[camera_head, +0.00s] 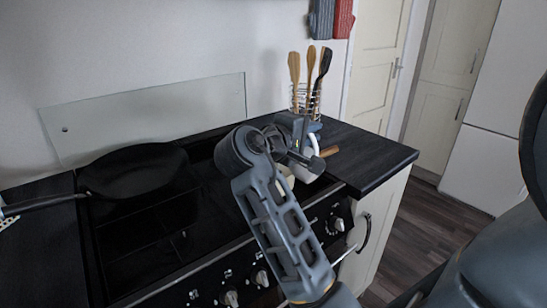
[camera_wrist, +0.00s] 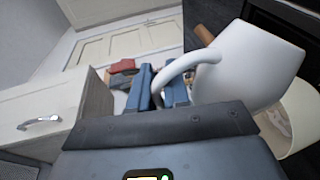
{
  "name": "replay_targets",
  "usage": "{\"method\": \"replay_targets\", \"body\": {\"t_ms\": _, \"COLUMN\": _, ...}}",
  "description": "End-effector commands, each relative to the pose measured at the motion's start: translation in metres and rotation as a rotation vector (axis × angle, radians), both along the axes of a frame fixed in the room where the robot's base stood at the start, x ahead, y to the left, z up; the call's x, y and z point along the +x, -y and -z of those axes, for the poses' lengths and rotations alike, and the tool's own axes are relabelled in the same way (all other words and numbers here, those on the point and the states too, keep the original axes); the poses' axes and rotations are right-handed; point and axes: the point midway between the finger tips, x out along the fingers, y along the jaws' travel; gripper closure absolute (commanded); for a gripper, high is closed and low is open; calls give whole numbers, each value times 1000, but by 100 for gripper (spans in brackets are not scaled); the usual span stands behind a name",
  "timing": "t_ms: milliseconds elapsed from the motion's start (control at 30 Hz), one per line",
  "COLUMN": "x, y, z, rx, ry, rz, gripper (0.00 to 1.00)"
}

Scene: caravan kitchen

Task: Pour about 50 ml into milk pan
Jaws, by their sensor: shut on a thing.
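My gripper (camera_head: 303,137) is shut on the handle of a white jug (camera_wrist: 248,62), over the right side of the stove. In the wrist view, the handle passes between the blue fingers (camera_wrist: 161,88), and the jug body is tilted. In the head view, the jug (camera_head: 311,170) is mostly hidden behind my gripper and wrist. The cream milk pan (camera_wrist: 299,122) is partly hidden below the jug in the wrist view. Its wooden handle (camera_head: 329,151) points right in the head view. I cannot see the jug's opening or any stream of liquid.
A black frying pan (camera_head: 133,171) sits on the stove's back left. A wire holder (camera_head: 300,98) with wooden and black utensils stands behind my gripper. The dark counter (camera_head: 374,155) to the right is clear. Oven knobs (camera_head: 262,278) line the stove front.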

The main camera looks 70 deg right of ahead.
Motion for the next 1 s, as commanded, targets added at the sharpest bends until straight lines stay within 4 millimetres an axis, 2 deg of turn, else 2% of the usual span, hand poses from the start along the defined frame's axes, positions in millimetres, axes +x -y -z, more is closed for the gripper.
{"method": "replay_targets", "body": {"t_ms": 1000, "x": 6, "y": 3, "z": -6, "rx": 32, "ry": -72, "rz": 0, "gripper": 100}}
